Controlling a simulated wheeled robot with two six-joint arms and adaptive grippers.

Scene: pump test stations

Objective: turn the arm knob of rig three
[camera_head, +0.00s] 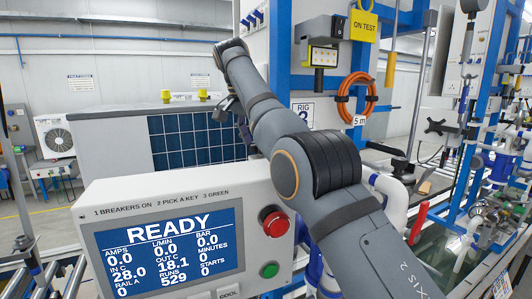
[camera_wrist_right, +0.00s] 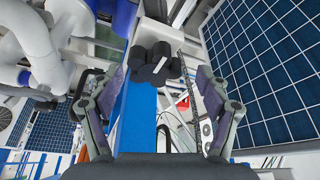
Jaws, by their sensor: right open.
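A black lobed knob (camera_wrist_right: 150,70) with a white pointer mark shows in the right wrist view, near the upper middle. I cannot tell for sure that it is the arm knob. My right gripper (camera_wrist_right: 160,80) is open, with its fingers on either side of the knob in the picture; no contact is visible. In the head view my right arm crosses the middle, and its gripper is mostly hidden behind the arm. My left gripper is not in view.
A control panel (camera_head: 255,190) stands in front, with a screen (camera_head: 170,245) reading READY, a red button (camera_head: 274,221) and a green button (camera_head: 270,270). An orange hose coil (camera_head: 357,98) and a yellow ON TEST tag (camera_head: 364,25) hang on the rig. White pipes (camera_wrist_right: 35,45) lie left in the wrist view.

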